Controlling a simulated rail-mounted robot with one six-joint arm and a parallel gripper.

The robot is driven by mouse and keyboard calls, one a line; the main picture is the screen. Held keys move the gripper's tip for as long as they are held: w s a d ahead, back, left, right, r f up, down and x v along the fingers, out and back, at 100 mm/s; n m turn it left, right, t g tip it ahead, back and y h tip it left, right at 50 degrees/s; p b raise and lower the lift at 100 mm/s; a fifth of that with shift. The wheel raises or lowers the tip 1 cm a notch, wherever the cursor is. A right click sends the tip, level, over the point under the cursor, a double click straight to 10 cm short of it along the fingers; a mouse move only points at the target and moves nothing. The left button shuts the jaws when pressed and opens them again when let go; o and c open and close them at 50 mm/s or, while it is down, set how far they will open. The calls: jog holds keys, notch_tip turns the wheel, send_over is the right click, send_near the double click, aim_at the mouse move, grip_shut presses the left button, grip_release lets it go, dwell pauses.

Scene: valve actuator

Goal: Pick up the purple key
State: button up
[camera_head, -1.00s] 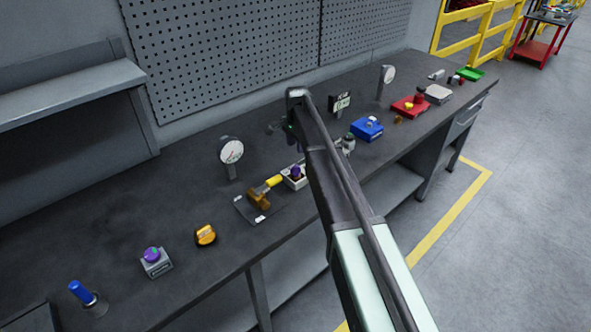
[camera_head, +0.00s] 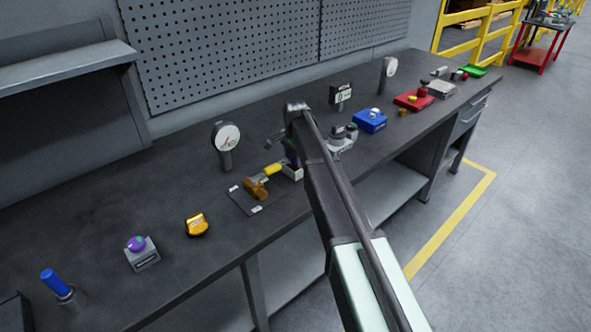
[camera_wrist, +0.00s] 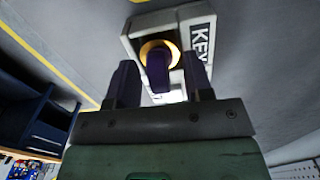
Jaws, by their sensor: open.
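The purple key (camera_wrist: 158,68) stands in a round, light-rimmed socket on a white box (camera_wrist: 203,15) labelled KEY in the wrist view. My gripper (camera_wrist: 160,62) is open, with one dark finger on each side of the key. I cannot tell whether either finger touches it. In the head view the white key box (camera_head: 293,173) is on the bench, partly hidden behind my arm and gripper. The key is mostly hidden there.
A grey box with a purple knob (camera_head: 137,243) is farther left. A blue box (camera_head: 369,121) stands to the right.

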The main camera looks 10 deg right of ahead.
jog(key=shift+r, duration=0.1)
jog(key=shift+c, duration=0.3)
grip_shut()
jog(key=shift+r+p, duration=0.15)
jog(key=shift+p, duration=0.15)
notch_tip(320, 180, up, 20)
jog(key=p, duration=1.9)
jog(key=shift+p, duration=0.35)
